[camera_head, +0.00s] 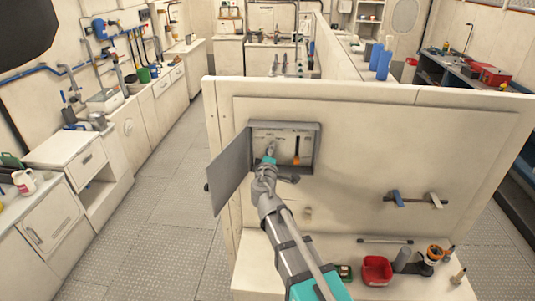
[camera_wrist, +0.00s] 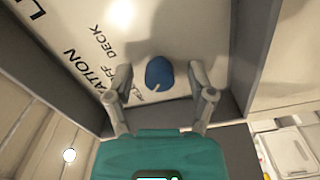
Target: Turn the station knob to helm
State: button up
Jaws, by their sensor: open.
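The station knob (camera_wrist: 160,72) is a small blue round knob on the white panel face in the wrist view. A pale pointer mark shows at its lower left edge. Black lettering beside it reads "OFF", "DECK" and part of "STATION"; I cannot read a helm label. My gripper (camera_head: 271,148) reaches into the open grey wall box (camera_head: 318,148). In the wrist view its two fingers are spread, one on each side of the knob, with gaps showing; depth is unclear. In the head view the gripper hides the knob.
The box's grey door (camera_head: 228,176) hangs open at the left. An orange-handled lever (camera_head: 297,150) is inside the box, right of my gripper. Below, a ledge holds a red bowl (camera_head: 376,270) and several small items. A blue-and-metal wall fitting (camera_head: 398,199) is at the right.

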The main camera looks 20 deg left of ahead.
jog(key=shift+s, duration=0.1)
jog(key=v, duration=1.1)
jog(key=shift+s, duration=0.35)
jog(key=shift+d, duration=0.1)
jog(key=w+d+f+m+g+h+b, duration=0.25)
jog(key=d+f+m+h, duration=0.35)
jog(key=d, duration=0.6)
jog(key=w+d+f+m+g+h+b, duration=0.25)
jog(key=d+f+m+g, duration=0.2)
jog(key=d+f, duration=0.6)
jog(key=s+d+f+m+g+y+b, duration=0.2)
jog(key=s+d+f+g, duration=0.3)
jog(key=d, duration=0.3)
jog(key=s+d+f+m+g+y+b, duration=0.2)
jog(key=s+d+f+m+g+b, duration=0.1)
jog(key=s+d+f+m+g, duration=0.2)
jog(key=d+f, duration=0.2)
jog(key=d, duration=0.2)
jog(key=shift+s+f, duration=0.15)
jog(key=shift+f, duration=0.15)
